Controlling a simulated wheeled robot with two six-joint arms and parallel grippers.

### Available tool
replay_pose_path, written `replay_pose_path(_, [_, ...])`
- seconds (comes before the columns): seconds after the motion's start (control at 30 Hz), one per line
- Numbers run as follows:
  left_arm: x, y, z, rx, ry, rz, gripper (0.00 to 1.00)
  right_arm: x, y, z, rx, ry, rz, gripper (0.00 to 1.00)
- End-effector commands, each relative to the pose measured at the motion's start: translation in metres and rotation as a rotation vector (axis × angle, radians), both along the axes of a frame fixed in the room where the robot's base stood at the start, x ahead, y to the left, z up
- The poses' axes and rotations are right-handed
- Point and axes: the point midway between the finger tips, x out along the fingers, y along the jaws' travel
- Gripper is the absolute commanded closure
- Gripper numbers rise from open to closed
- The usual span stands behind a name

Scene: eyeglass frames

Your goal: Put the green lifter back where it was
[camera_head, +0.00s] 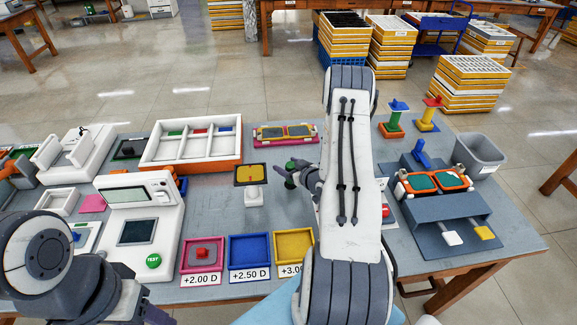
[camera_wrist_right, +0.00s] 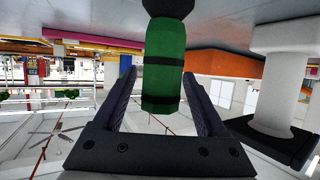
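The green lifter (camera_wrist_right: 164,70) is a green cylinder with black bands, in the right wrist view, which is upside down. It stands upright, with its black end toward the grey table. My right gripper (camera_wrist_right: 161,72) reaches in level, with one finger on each side of the lifter. A thin gap shows beside the left finger, so the fingers look open around it. In the head view the right gripper (camera_head: 285,177) is beside the white post with the yellow square top (camera_head: 252,175), and the lifter (camera_head: 296,163) is mostly hidden.
A pink tray with two dark panels (camera_head: 285,133) lies behind the right gripper. Pink, blue (camera_head: 249,262) and yellow trays line the front. A white device (camera_head: 140,228) stands left. Coloured stands, an orange holder (camera_head: 432,182) and a grey bin (camera_head: 480,154) are at right.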

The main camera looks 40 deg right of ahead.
Motion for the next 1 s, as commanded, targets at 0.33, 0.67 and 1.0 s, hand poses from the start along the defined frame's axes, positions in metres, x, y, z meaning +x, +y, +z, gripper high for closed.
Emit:
replay_pose_path(0.33, [0.000, 0.000, -0.007, 0.000, 0.000, 0.000, 0.50, -0.039, 0.001, 0.018, 0.001, 0.000, -0.005, 0.26])
replay_pose_path(0.67, [0.000, 0.000, -0.018, 0.000, 0.000, 0.000, 0.50, -0.097, 0.006, 0.043, -0.001, -0.001, -0.004, 0.26])
replay_pose_path(1.0, [0.000, 0.000, -0.019, 0.000, 0.000, 0.000, 0.50, -0.111, 0.009, 0.050, 0.000, 0.000, 0.001, 0.26])
